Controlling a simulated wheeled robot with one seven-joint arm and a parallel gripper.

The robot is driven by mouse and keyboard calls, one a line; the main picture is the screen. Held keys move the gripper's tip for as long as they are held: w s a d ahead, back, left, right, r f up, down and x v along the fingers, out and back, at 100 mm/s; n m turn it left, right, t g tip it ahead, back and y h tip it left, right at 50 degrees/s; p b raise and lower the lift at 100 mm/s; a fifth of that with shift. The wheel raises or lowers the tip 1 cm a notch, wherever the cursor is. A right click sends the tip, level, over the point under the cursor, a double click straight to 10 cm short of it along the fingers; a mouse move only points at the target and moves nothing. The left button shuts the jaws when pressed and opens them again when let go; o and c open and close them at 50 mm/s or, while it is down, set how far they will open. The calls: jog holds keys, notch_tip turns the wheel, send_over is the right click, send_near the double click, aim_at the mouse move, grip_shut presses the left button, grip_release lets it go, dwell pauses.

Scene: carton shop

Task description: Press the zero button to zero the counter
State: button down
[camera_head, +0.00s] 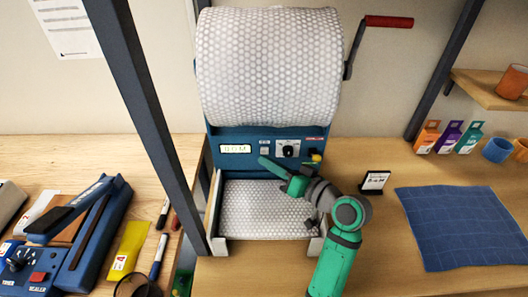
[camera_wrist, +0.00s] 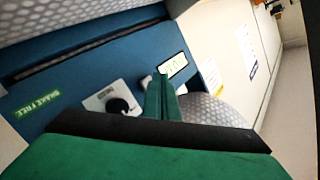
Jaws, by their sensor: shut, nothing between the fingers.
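The counter (camera_head: 235,149) is a small lit display on the blue front panel of the bubble-wrap dispenser; its digits are too small to read surely. It also shows in the wrist view (camera_wrist: 173,65). A small pale button (camera_head: 264,150), likely the zero button, sits just right of the counter, with tiny unreadable lettering above it. In the wrist view it seems partly hidden beside the fingers (camera_wrist: 146,82). My green gripper (camera_head: 264,162) is shut and empty. Its tips are just below the button in the head view; I cannot tell whether they touch it.
A black knob (camera_head: 288,149) on a pale plate is right of the button. A large bubble-wrap roll (camera_head: 268,65) hangs above, with a red-handled crank (camera_head: 388,22) at right. A small sign (camera_head: 374,181) and blue mat (camera_head: 462,225) lie right. A blue sealer (camera_head: 98,235) stands left.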

jog(key=shift+s, duration=2.55)
jog(key=shift+w, duration=0.1)
